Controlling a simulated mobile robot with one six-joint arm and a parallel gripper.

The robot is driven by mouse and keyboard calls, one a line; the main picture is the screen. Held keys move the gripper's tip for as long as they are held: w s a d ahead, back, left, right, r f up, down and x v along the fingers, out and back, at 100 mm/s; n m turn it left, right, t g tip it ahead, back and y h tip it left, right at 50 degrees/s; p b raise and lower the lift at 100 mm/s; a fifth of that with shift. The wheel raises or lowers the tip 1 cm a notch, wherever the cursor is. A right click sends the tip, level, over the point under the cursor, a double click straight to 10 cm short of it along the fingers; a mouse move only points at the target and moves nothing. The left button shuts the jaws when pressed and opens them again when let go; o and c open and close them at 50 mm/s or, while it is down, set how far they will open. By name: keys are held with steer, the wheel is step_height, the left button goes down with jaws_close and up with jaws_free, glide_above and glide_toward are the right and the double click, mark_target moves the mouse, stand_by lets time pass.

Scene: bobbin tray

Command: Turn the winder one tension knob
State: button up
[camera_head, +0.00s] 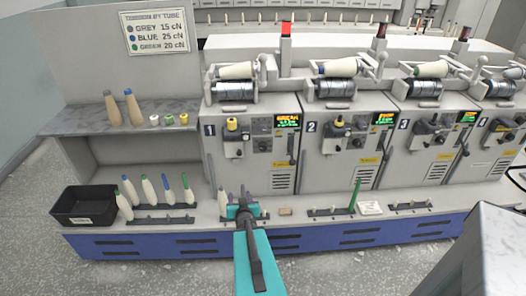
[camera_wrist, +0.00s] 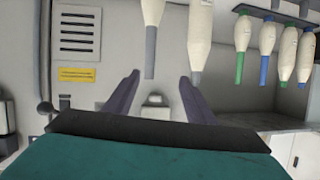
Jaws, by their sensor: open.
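Winder one (camera_head: 250,165) is the leftmost numbered machine, with a green-lit display (camera_head: 288,122) on its front. A small dark round control (camera_head: 263,146), which looks like its knob, sits below and left of the display. My gripper (camera_head: 242,195) is low in front of this winder, below the control and apart from it. The wrist view looks upside down; there the dark fingers (camera_wrist: 157,84) are spread, with nothing held. A pale block on the winder front (camera_wrist: 155,101) shows between them, beyond the tips. I cannot tell whether it is the knob's mount.
Bobbins with grey tubes (camera_wrist: 151,45) stand close to my fingers. More bobbins (camera_head: 148,191) stand on a peg rack to the left, beside a black bin (camera_head: 84,205). Winder two (camera_head: 340,170) is to the right.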

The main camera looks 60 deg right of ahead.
steer(key=s+d+r+m+h, duration=0.1)
steer(key=s+d+r+h, duration=0.1)
steer(key=r, duration=0.4)
steer(key=s+d+r+m+t+h, duration=0.1)
steer(key=s+d+r+h, duration=0.1)
steer(key=s+d+r, duration=0.3)
steer(key=shift+s+d+r+h+p, duration=0.3)
steer(key=shift+d+r+p, duration=0.1)
steer(key=shift+d, duration=0.75)
steer(key=shift+w+d+f+b, duration=0.1)
steer(key=shift+w+d+b, duration=0.1)
steer(key=shift+b, duration=0.3)
steer(key=b+x, duration=0.3)
steer(key=b, duration=0.3)
steer(key=shift+w+d+f+b, duration=0.1)
steer(key=shift+w+d+b, duration=0.1)
steer(key=shift+w+b, duration=0.1)
steer(key=b, duration=0.2)
steer(key=d+b, duration=0.1)
steer(key=b, duration=0.1)
steer(key=shift+w+d, duration=0.15)
steer(key=shift+w, duration=0.2)
